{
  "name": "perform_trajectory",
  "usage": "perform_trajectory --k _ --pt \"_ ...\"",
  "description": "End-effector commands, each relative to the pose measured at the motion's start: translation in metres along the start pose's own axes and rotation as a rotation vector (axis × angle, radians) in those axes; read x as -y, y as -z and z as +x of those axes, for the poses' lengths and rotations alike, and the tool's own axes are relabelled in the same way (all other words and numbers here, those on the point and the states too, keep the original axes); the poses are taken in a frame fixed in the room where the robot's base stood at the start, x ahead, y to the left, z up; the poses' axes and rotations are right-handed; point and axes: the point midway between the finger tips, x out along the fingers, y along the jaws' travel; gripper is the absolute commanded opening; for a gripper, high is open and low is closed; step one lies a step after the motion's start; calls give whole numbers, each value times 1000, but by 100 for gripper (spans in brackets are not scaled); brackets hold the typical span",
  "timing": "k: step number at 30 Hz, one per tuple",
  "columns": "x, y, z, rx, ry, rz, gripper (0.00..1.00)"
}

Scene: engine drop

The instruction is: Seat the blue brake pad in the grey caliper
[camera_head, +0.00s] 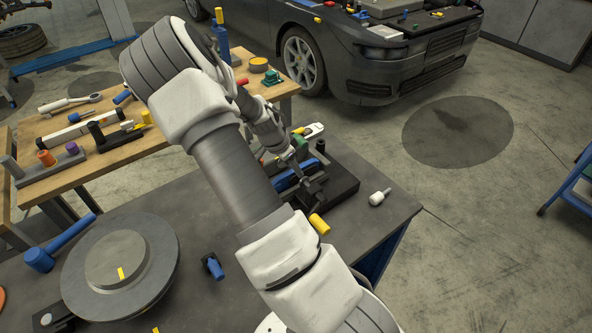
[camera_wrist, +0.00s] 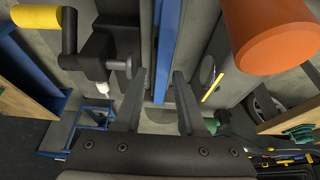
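The blue brake pad (camera_head: 284,184) shows in the head view as a blue strip at the dark block, partly hidden by my arm. In the wrist view a blue strip (camera_wrist: 167,45) with grey along its side lies between my finger lines. The grey caliper (camera_head: 313,192) is under and beside my gripper and partly hidden. My gripper (camera_wrist: 160,76) has its fingers apart, one each side of the blue strip. I cannot tell whether they touch it, nor how deep the pad sits in the caliper.
A yellow cylinder (camera_head: 319,223) is by the dark block, and a white-grey part (camera_head: 379,197) stands to its right. A brake disc (camera_head: 120,265) and blue mallet (camera_head: 55,245) are at left. A large orange cylinder (camera_wrist: 270,35) is close at right in the wrist view.

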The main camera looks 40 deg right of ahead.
Motion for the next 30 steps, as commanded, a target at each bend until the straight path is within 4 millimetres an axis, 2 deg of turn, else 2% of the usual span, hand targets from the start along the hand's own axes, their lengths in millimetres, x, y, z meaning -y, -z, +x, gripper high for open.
perform_trajectory --k 3,9,12,19,23,30 --pt "2 0 -29 -1 6 -3 40" --pt "1 0 -70 0 4 -3 40" --pt "1 0 -84 0 3 -2 40" --pt "-2 -4 -103 23 8 -17 40" --pt "-9 -17 -124 100 41 -84 40" --pt "-35 -54 -191 265 176 -333 40"
